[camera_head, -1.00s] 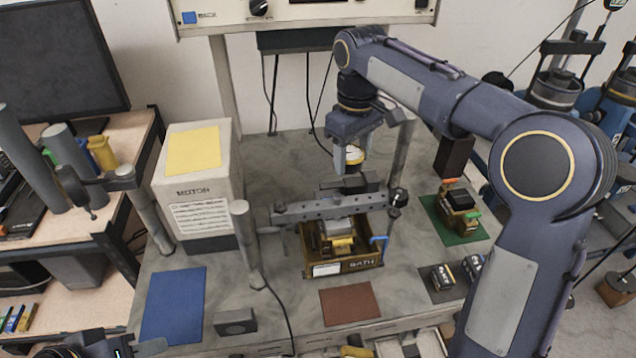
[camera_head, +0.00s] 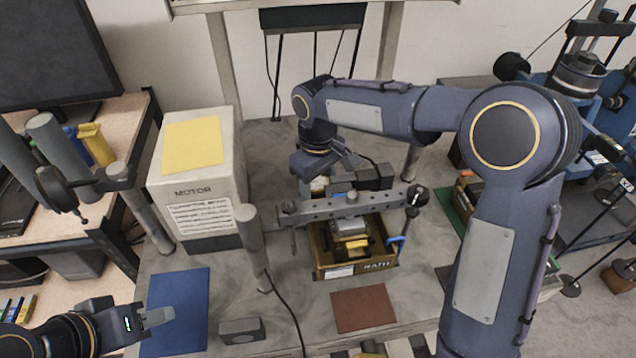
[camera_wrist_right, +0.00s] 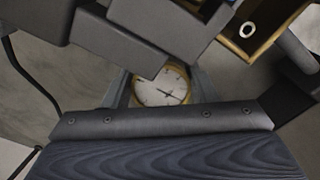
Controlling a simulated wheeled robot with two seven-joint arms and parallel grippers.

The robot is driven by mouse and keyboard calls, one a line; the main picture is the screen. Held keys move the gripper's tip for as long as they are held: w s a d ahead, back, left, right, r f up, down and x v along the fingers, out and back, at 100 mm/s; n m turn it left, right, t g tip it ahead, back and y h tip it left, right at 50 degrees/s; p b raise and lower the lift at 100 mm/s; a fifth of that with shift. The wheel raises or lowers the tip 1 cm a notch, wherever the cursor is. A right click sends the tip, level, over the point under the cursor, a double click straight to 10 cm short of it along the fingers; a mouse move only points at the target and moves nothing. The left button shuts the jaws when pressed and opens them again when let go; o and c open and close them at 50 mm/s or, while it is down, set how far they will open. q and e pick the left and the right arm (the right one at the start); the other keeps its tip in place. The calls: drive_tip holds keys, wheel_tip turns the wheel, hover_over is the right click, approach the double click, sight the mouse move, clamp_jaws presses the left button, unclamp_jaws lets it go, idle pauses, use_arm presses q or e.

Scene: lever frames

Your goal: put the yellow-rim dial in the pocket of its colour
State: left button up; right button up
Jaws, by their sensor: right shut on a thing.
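The yellow-rim dial (camera_wrist_right: 162,84) shows in the right wrist view with a white face, dark needle and yellow rim. It sits between the grey fingers of my right gripper (camera_wrist_right: 160,92), which is shut on it. In the head view my right gripper (camera_head: 318,184) is behind the grey perforated bar, and the dial is mostly hidden there. My left gripper (camera_head: 158,317) is at the lower left over the blue mat, apart from the dial; its finger gap is unclear. A yellow square (camera_head: 193,145) lies on top of the motor box. I cannot make out a yellow pocket.
The grey bar (camera_head: 350,207) spans above a wooden box (camera_head: 380,265) holding metal and yellow parts. The motor box (camera_head: 196,190) stands left. Posts (camera_head: 250,240) rise nearby. A blue mat (camera_head: 178,300) and a brown mat (camera_head: 363,309) lie in front; a cable crosses between them.

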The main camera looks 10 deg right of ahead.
drive_tip(key=shift+f, duration=0.25)
drive_tip(key=o, duration=0.6)
drive_tip(key=shift+f, duration=0.1)
drive_tip(key=shift+c, duration=0.2)
drive_tip(key=o, duration=0.4)
drive_tip(key=shift+o, duration=0.2)
